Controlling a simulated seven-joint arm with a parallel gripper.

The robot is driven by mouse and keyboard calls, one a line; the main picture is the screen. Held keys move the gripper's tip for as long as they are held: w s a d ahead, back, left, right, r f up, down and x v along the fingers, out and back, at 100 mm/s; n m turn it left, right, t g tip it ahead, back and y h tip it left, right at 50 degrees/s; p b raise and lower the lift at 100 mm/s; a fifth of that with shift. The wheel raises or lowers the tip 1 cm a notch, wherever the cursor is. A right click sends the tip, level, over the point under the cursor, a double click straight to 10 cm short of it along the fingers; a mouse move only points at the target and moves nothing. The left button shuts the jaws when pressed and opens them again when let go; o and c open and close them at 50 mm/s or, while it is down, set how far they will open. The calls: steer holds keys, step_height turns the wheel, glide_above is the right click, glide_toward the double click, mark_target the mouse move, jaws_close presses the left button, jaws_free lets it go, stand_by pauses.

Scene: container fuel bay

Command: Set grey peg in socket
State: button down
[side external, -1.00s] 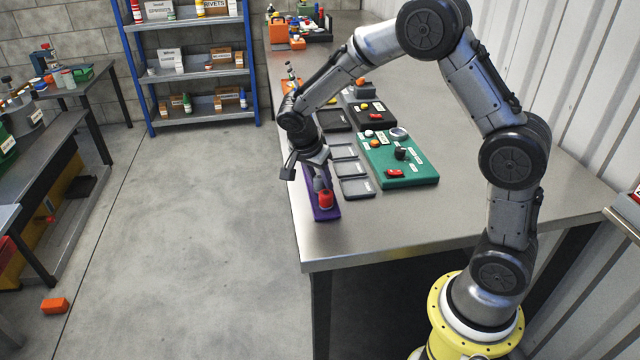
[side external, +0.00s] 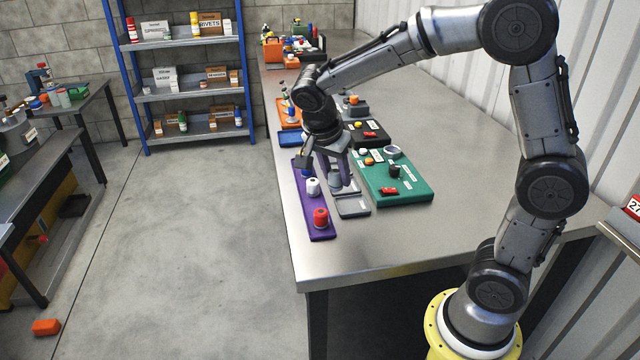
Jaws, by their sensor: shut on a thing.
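My gripper (side external: 334,183) points down over the bench, just right of the purple board. It is shut on the grey peg (side external: 335,182), a small grey piece showing between the fingers, which partly cover it. The purple board (side external: 316,204) lies along the left bench edge. It carries a white peg (side external: 313,187) and a red peg (side external: 320,219), both upright. The held peg appears above the grey trays, but the exact gap is hard to judge. I cannot tell for sure which feature is the socket.
Shallow grey trays (side external: 354,209) lie right of the purple board. A green board (side external: 419,191) with a grey ring (side external: 393,151), a dark knob and a red switch (side external: 389,191) lies further right. A black board (side external: 380,137) is behind it. The bench front is clear.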

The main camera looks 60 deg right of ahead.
mark_target(337, 173)
steer(key=s+a+r, duration=0.2)
steer(key=s+r, duration=0.1)
steer(key=s, duration=0.4)
steer(key=w+n, duration=0.1)
steer(key=w, duration=0.1)
steer(key=w+d+r+n, duration=0.1)
steer(key=w, duration=0.1)
steer(key=w+r+n+t, duration=0.1)
steer(key=w, duration=0.1)
steer(key=shift+w+d, duration=0.15)
steer(key=shift+w, duration=0.05)
steer(key=w+d, duration=0.7)
steer(key=d, duration=0.4)
steer(key=s+d+f+m, duration=0.1)
steer(key=d+f, duration=0.1)
steer(key=d, duration=0.5)
steer(key=s+d+f+m, duration=0.1)
steer(key=s+d+f, duration=0.1)
steer(key=d, duration=0.5)
steer(key=s+d+f+m+g, duration=0.1)
steer(key=s+d+f, duration=0.1)
steer(key=d, duration=0.5)
steer(key=shift+d+f, duration=0.2)
steer(key=shift+d, duration=0.1)
steer(key=shift+s+d+f, duration=0.25)
steer(key=shift+s+d, duration=0.1)
steer(key=shift+s, duration=0.1)
steer(key=shift+f, duration=2.05)
steer(key=shift+f, duration=0.45)
